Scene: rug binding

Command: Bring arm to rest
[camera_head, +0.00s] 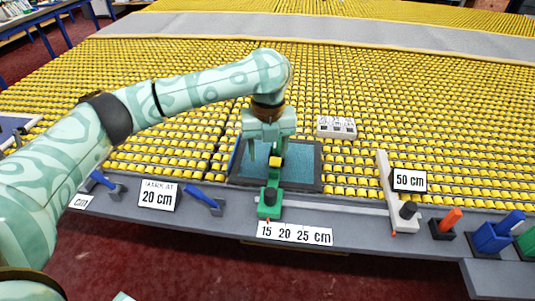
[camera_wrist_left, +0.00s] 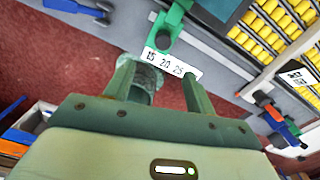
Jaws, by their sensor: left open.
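My left arm reaches in from the left of the head view. Its left gripper (camera_head: 268,158) hangs open over the dark-framed blue panel (camera_head: 300,172) at the middle of the bench edge. In the left wrist view the two fingers of the left gripper (camera_wrist_left: 160,85) stand apart with nothing clearly between them. A green stand with a black knob (camera_head: 270,196) is just below the gripper in the head view; I cannot tell if they touch. Its green part (camera_wrist_left: 168,25) also shows in the left wrist view. My right gripper is in neither view.
A label reading 15 20 25 cm (camera_head: 295,233) is on the bench front. A 20 cm sign (camera_head: 158,195) stands to the left, a 50 cm sign (camera_head: 409,180) to the right. Rows of yellow rollers (camera_head: 430,110) lie behind.

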